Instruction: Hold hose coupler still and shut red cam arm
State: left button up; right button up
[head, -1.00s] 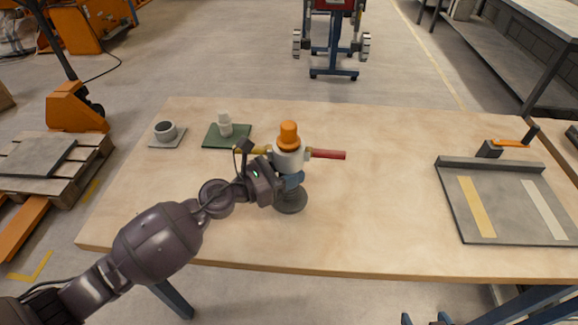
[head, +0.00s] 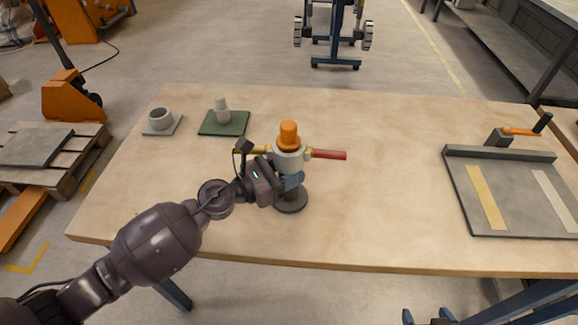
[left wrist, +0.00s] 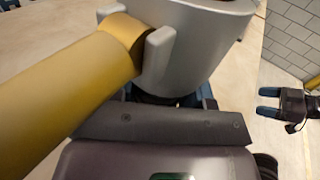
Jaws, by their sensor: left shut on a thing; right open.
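The hose coupler (head: 289,158) is a light grey cylinder standing upright on a dark round base (head: 290,200), with an orange plug (head: 288,134) in its top. The red cam arm (head: 328,154) sticks out to the right, about level. A yellow cam arm (head: 251,151) sticks out to the left and looms close in the left wrist view (left wrist: 65,90). My left gripper (head: 290,181) is shut on the coupler's lower part, below the cam arms; its grip is partly hidden. My right gripper (head: 428,317) is open and empty at the bottom edge, and also shows in the left wrist view (left wrist: 268,101).
A grey cup (head: 160,117) on a grey pad and a pale fitting (head: 222,112) on a green pad (head: 223,129) stand at the back left. A grey tray (head: 515,205) with an orange-handled clamp (head: 520,132) lies at the right. The wooden table (head: 390,200) is clear between.

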jog(key=shift+w+r, duration=0.15)
jog(key=shift+f, duration=0.3)
jog(key=shift+s+f, duration=0.15)
jog(key=shift+s, duration=0.25)
jog(key=shift+w, duration=0.3)
dwell(0.5)
